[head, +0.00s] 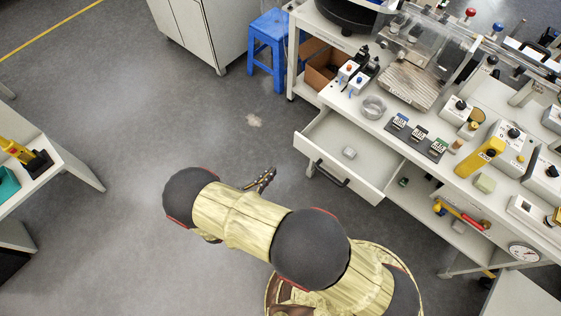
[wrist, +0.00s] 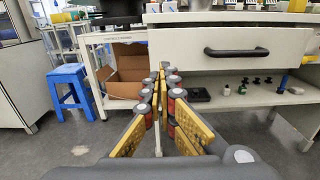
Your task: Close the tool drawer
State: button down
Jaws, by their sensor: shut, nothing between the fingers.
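In the wrist view the drawer front (wrist: 270,43) and handle (wrist: 236,52) are to the right of my fingers. My gripper (wrist: 163,72) is shut and empty, pointing toward the left edge of the drawer front. In the head view my gripper (head: 268,175) is left of the handle, apart from it.
A blue stool (head: 268,42) and an open cardboard box (head: 326,66) on a shelf stand beyond the drawer. The benchtop (head: 373,127) holds several small devices. A lower shelf (head: 420,202) sits beneath. Grey floor is free left of the drawer.

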aim_at(299, 144)
jog(key=b+x, duration=0.3)
jog(key=x, duration=0.9)
jog(key=shift+w+d+f, duration=0.1)
jog(key=shift+w+d, duration=0.05)
jog(key=shift+d, duration=0.1)
jog(key=shift+w+d, duration=0.2)
jog(key=shift+w, duration=0.05)
jog(key=shift+w, duration=0.1)
jog(key=x, duration=1.8)
jog(key=shift+w+d+b, duration=0.25)
jog(key=shift+d+b, duration=0.05)
jog(key=shift+w+d, duration=0.4)
jog(key=shift+w, duration=0.2)
jog(key=shift+a, duration=0.1)
